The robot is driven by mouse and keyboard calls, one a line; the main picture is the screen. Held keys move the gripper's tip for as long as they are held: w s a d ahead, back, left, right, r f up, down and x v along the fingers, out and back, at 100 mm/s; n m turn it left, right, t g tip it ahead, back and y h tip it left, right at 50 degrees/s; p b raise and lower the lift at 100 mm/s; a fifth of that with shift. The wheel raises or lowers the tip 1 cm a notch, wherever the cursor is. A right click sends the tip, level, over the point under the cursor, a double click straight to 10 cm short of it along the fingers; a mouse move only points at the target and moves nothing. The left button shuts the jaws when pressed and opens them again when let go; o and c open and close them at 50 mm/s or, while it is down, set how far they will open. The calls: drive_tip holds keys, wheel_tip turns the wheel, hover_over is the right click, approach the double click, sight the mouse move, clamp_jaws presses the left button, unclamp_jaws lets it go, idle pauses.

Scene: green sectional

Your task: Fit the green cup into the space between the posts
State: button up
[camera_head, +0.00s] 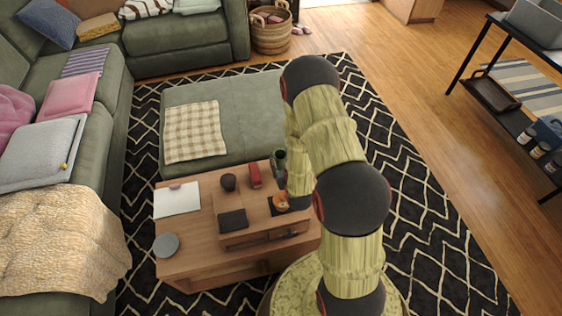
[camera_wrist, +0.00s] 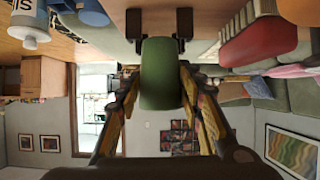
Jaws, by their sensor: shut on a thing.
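The green cup (camera_wrist: 162,75) is between the two fingers of my gripper (camera_wrist: 160,48) in the wrist view. The fingers are shut on its sides. In the head view the cup (camera_head: 278,159) shows as a small dark green shape at the table's far right side, partly hidden by my arm. Two dark upright pieces stand on either side of the cup's end in the wrist view; I cannot tell whether they are the posts or my fingertips. I cannot make out the posts clearly in the head view.
The wooden coffee table (camera_head: 180,233) holds a red object (camera_head: 255,175), a dark round object (camera_head: 228,182), a black square (camera_head: 232,219), an orange object (camera_head: 281,201), white paper (camera_head: 177,199) and a grey disc (camera_head: 166,244). A green ottoman (camera_head: 240,115) stands behind it.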

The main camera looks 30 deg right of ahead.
drive_tip(key=shift+f+b, duration=1.1)
drive_tip(key=shift+f, duration=0.05)
idle(1.5)
drive_tip(key=o, duration=1.1)
drive_tip(key=shift+o, duration=0.6)
drive_tip(key=shift+r, duration=0.1)
wheel_tip(320, 180, up, 8)
drive_tip(key=p, duration=0.5)
